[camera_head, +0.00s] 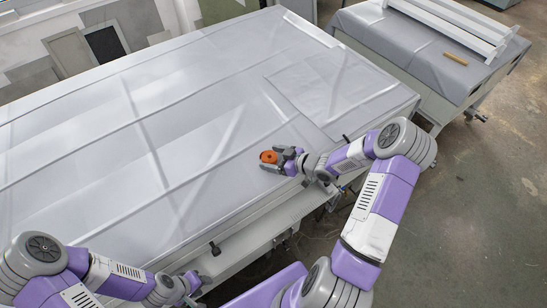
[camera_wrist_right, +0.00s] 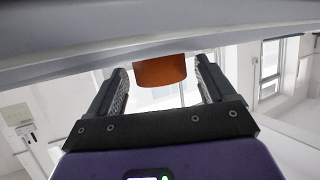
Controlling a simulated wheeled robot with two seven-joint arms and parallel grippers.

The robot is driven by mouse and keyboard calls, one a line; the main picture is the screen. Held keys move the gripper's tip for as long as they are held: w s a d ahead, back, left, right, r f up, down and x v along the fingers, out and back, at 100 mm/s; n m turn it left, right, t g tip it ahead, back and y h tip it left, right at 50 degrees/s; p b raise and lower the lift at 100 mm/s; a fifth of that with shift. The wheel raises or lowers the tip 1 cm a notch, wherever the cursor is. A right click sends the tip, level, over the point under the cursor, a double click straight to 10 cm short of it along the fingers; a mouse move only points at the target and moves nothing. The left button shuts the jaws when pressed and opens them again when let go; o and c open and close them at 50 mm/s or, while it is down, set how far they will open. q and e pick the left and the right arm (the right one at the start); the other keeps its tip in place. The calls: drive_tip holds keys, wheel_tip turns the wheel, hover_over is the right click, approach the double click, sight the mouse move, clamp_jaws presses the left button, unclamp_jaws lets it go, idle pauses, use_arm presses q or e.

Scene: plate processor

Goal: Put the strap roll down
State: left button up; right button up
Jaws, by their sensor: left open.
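The strap roll (camera_head: 268,157), a small orange cylinder, is at the front edge area of the large covered table, at the fingertips of my right gripper (camera_head: 280,159). In the right wrist view, the roll (camera_wrist_right: 160,72) shows between the two fingers of the gripper (camera_wrist_right: 160,78), with a gap on each side. It appears to meet the grey surface at the top of that view. The right gripper looks open around it. My left gripper (camera_head: 194,282) is open and empty, low in the head view in front of the table.
The large table (camera_head: 90,130) has a pale sheet cover with raised strips and a lot of free room. A second covered table (camera_head: 400,50) at the upper right carries white profiles (camera_head: 450,25) and a small wooden piece (camera_head: 455,59). Grey floor (camera_head: 480,220) lies to the right.

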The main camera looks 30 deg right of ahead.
drive_tip(key=shift+r, duration=0.25)
drive_tip(key=v, duration=1.2)
drive_tip(key=shift+f, duration=0.15)
